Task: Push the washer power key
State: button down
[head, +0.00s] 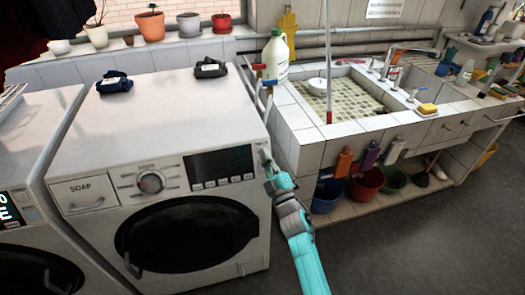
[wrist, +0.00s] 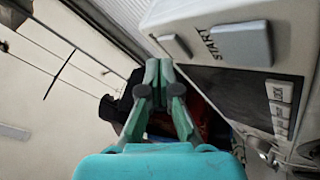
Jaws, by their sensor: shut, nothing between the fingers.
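The white washer (head: 175,105) stands in the middle left of the head view, with a dark display (head: 218,165) on its front panel. My gripper (head: 265,160) is at the panel's right end, and its tip covers part of that area. In the wrist view my gripper (wrist: 160,75) is shut and empty, with its tips just below a small grey key (wrist: 175,46). A larger grey key (wrist: 240,43) sits to the right, with the word START between the two. I cannot read a power label on either key, nor tell whether my fingertips touch the panel.
A round dial (head: 150,182) and soap drawer (head: 90,196) are left of the display. Small keys (wrist: 281,105) form a row in the wrist view. A tiled sink (head: 350,128) stands right of the washer, with buckets (head: 366,183) below. Floor at lower right is clear.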

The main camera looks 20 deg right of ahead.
jog(key=s+r, duration=0.2)
jog(key=s, duration=0.3)
jog(key=shift+s, duration=0.35)
dwell(0.5)
jog(key=s+f+m+g+h, duration=0.1)
jog(key=s+f+m+g, duration=0.15)
jog(key=s+f, duration=0.7)
jog(key=s+f+m+g+h, duration=0.1)
jog(key=s+f+m+h, duration=0.2)
jog(key=s, duration=1.3)
jog(key=s+r+m+g, duration=0.2)
jog(key=s+m, duration=0.2)
jog(key=s, duration=0.8)
jog(key=s+r+m+g, duration=0.2)
jog(key=s+m, duration=0.1)
jog(key=s, duration=1)
jog(key=shift+m+g, duration=0.35)
